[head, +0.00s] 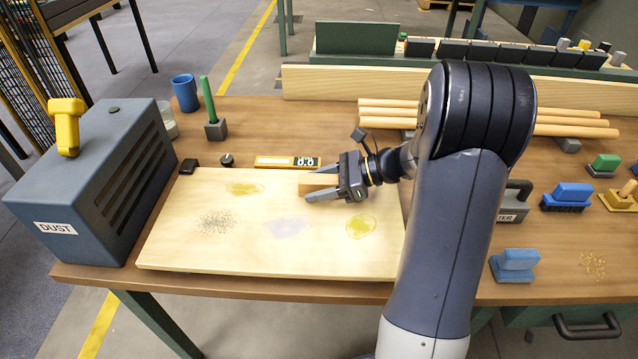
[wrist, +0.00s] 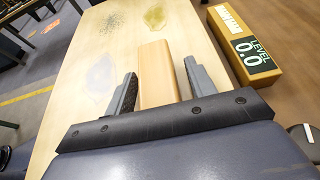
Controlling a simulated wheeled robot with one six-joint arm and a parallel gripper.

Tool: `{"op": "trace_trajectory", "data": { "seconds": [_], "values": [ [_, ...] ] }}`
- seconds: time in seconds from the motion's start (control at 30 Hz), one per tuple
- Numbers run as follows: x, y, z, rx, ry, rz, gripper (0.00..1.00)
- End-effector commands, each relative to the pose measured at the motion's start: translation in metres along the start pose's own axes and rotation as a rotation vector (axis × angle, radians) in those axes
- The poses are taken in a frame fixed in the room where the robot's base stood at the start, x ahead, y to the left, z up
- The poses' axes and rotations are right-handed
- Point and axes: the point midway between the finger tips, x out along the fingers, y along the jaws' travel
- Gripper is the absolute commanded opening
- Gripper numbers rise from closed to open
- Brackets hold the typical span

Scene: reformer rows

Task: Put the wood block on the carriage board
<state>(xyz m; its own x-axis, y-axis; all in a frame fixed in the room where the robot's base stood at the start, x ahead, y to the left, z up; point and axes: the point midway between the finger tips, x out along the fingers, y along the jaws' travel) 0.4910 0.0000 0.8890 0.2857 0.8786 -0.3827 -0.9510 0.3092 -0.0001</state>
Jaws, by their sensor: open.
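The wood block (head: 313,183) is a plain light-brown bar near the right back part of the large pale board (head: 190,255) on the bench. I cannot tell whether this pale board is the carriage board. My gripper (head: 328,184) is at the block. In the wrist view the block (wrist: 157,72) lies between the two fingers of my gripper (wrist: 160,78), with a gap on each side. The fingers are open. The block appears to rest on the board. The block's near end is hidden by my gripper.
A yellow level gauge (head: 275,162) lies just behind the board. A grey dust box (head: 105,185) with a yellow tool on top stands left. Stains and grit mark the board.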

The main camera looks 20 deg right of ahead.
Motion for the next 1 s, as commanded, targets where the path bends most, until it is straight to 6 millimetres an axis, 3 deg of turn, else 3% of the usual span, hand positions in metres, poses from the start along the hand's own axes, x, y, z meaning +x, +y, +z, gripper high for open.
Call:
{"op": "trace_trajectory", "data": {
  "seconds": [0.17,0.5,0.7,1.0],
  "values": [
    [-0.01,-0.001,0.003,0.0,-0.001,-0.003,0.52],
    [-0.081,-0.001,0.003,0.0,0.0,-0.005,0.52],
    [-0.111,-0.001,0.003,0.0,0.0,-0.003,0.52],
    [-0.122,0.0,0.003,0.001,0.0,0.0,0.52]
  ]
}}
